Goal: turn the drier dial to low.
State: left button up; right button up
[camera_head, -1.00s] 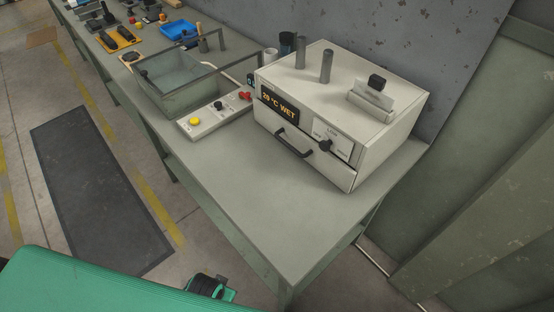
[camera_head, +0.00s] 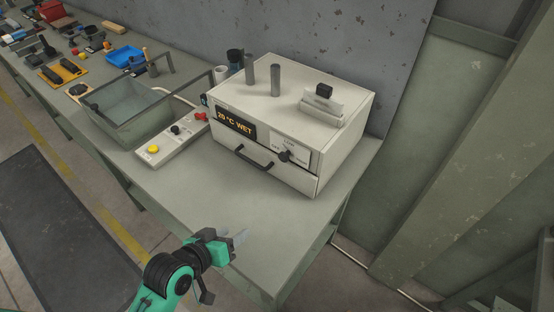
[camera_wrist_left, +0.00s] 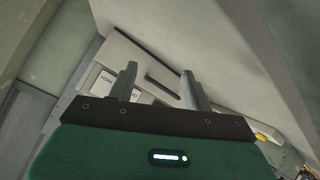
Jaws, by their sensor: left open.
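The drier (camera_head: 290,120) is a cream-white box near the right end of the bench. Its front display (camera_head: 236,124) reads 20 °C WET. The black drier dial (camera_head: 285,156) sits on a white label plate (camera_head: 299,150) at the right of the front; the plate's small lettering is too small to read surely. My left gripper (camera_head: 238,240) is open and empty near the bench's front edge, in front of the drier and apart from it. In the left wrist view its two fingers (camera_wrist_left: 158,84) stand apart, with part of a pale lettered panel (camera_wrist_left: 103,84) behind them.
A black drawer handle (camera_head: 253,160) sticks out below the display. A card holder (camera_head: 321,106) and two grey posts are on top. Bench in front is clear.

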pick_arm(q)
jog(key=w+d+r+n+t+h, duration=0.3)
jog(key=w+d+r+t+h, duration=0.1)
jog(key=w+r, duration=0.25)
jog(key=p, duration=0.3)
send_near(282, 159)
jog(key=shift+n+t, duration=0.4)
jog(key=x, duration=0.8)
jog(key=shift+s+d+f, duration=0.1)
jog(key=shift+f, duration=0.05)
jog(key=shift+w+d, duration=0.35)
jog(key=shift+w, duration=0.1)
jog(key=c, duration=1)
jog(key=shift+o, duration=0.2)
